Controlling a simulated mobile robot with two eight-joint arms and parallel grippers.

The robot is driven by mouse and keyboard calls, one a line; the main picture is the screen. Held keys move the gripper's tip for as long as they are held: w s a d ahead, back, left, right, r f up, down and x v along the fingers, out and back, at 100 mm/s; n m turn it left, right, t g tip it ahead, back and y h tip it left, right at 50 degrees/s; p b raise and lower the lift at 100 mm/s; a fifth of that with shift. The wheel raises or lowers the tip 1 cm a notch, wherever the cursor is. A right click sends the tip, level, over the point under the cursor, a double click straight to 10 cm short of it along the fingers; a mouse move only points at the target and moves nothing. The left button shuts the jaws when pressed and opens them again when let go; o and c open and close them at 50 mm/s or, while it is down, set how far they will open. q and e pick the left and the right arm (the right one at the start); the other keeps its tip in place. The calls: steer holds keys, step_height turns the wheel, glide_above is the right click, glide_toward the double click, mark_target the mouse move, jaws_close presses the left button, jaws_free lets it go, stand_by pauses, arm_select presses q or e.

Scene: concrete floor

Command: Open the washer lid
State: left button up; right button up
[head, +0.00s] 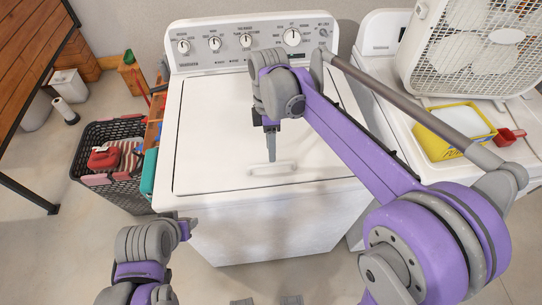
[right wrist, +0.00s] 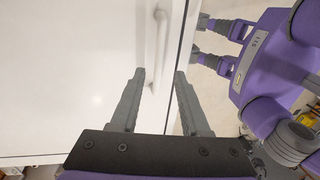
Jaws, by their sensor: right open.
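The white washer (head: 270,225) stands in the middle of the head view, its lid (head: 215,130) lying flat and closed. A white handle (head: 272,169) is near the lid's front edge; it also shows in the right wrist view (right wrist: 158,40). My right gripper (head: 271,155) points down over the lid just behind the handle in the head view. In the right wrist view it is open and empty (right wrist: 159,78), its fingertips apart and the handle beyond them. My left gripper (head: 184,225) is low at the washer's front left; the right wrist view shows its fingers (right wrist: 200,40) spread and empty.
A control panel with knobs (head: 250,42) rises behind the lid. A dark basket (head: 98,165) stands left of the washer. At right, a second white machine (head: 382,125) bears a box fan (head: 475,45) and a yellow tray (head: 433,147). Floor in front is clear.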

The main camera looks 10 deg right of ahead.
steer(key=shift+s+f, duration=0.2)
steer(key=shift+f, duration=0.95)
steer(key=shift+s+f, duration=0.15)
steer(key=shift+f, duration=0.95)
steer(key=shift+c, duration=0.2)
jaws_close()
